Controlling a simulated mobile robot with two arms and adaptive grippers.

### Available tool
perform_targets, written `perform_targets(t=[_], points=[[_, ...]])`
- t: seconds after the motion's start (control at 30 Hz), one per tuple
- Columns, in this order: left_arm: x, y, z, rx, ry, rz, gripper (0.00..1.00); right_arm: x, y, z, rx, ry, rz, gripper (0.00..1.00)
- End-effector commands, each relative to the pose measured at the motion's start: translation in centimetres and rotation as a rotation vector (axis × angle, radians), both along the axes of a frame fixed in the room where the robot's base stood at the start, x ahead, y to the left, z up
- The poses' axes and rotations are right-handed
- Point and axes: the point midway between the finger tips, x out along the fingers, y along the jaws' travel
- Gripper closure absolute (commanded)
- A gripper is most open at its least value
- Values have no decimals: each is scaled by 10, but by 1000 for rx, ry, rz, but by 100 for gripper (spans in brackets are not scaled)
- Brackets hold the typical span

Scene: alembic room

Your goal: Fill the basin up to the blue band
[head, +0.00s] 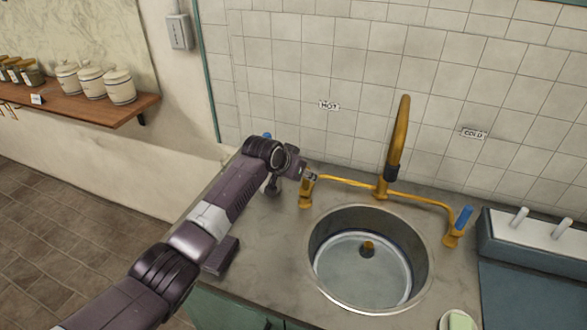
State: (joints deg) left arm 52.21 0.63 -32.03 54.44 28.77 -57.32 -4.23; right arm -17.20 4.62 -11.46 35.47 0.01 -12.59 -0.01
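The round metal basin (321,222) is set in the grey counter. A pale, clear-looking layer with a light rim lies low inside it, around a brass drain (367,249); it looks like water, but I cannot be sure. No stream shows. The cold tap (462,220) at right has a blue handle. My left gripper (294,175) is at the hot tap (307,192); its fingers are mostly hidden. My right gripper is out of view.
Wall labels read HOT (329,105) and COLD (474,133). A wooden shelf (75,118) holds jars at left.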

Motion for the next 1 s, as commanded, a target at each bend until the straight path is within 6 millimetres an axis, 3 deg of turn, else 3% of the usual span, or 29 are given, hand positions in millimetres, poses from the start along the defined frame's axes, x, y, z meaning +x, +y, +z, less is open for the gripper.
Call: perform_targets(t=[0.6,1.0], points=[[-49,28,59,1,0,1,65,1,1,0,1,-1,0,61],[-59,34,71,1,3,1,65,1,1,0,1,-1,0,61]])
